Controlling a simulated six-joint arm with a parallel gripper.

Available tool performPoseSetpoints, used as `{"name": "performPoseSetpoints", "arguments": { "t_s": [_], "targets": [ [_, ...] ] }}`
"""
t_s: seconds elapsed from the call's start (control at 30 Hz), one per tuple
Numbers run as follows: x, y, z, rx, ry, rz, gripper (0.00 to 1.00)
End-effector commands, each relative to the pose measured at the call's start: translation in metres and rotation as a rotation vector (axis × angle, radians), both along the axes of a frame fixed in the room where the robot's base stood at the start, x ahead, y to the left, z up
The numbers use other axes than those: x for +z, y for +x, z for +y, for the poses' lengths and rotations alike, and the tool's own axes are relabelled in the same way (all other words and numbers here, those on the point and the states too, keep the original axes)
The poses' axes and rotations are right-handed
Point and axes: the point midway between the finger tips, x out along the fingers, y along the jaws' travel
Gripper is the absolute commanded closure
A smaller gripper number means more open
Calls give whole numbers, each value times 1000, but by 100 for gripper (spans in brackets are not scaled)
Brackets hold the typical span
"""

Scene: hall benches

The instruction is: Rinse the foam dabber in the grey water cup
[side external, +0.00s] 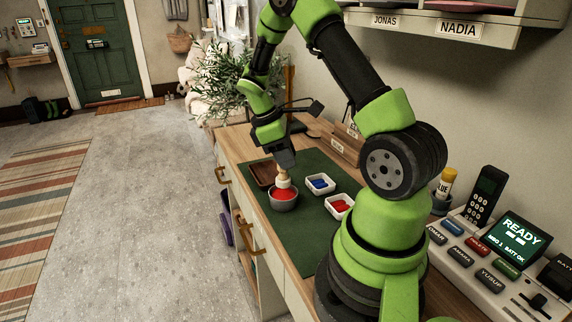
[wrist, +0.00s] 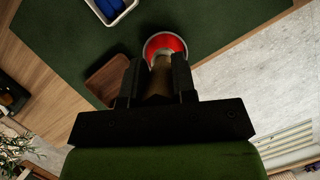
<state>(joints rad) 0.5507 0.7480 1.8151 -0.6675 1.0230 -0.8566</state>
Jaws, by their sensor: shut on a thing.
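The grey water cup (side external: 284,204) stands on the green mat, and red shows inside it. In the wrist view the cup (wrist: 148,47) is just beyond my fingertips, its red inside partly hidden. My gripper (side external: 284,163) points down over the cup and is shut on the foam dabber (side external: 283,182). The dabber's tan handle (wrist: 160,82) is between the two fingers in the wrist view. The dabber's pale lower end is at the cup's mouth; I cannot tell how far it reaches inside.
A brown tray (side external: 260,181) lies behind the cup. A white dish with blue (side external: 320,183) and a white dish with red (side external: 340,206) sit to the right on the green mat (side external: 297,239). The mat's front part is clear. A leafy plant (side external: 232,83) stands at the bench's far end.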

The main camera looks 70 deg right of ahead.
Motion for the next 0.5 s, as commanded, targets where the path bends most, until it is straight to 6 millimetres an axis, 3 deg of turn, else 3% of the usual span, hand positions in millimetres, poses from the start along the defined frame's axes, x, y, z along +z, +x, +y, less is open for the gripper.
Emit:
{"name": "performPoseSetpoints", "arguments": {
  "t_s": [0.2, 0.5],
  "targets": [
    [15, 0, 0, 0, -1, -3, 96],
    [17, 0, 0, 0, -1, -1, 96]
  ]
}}
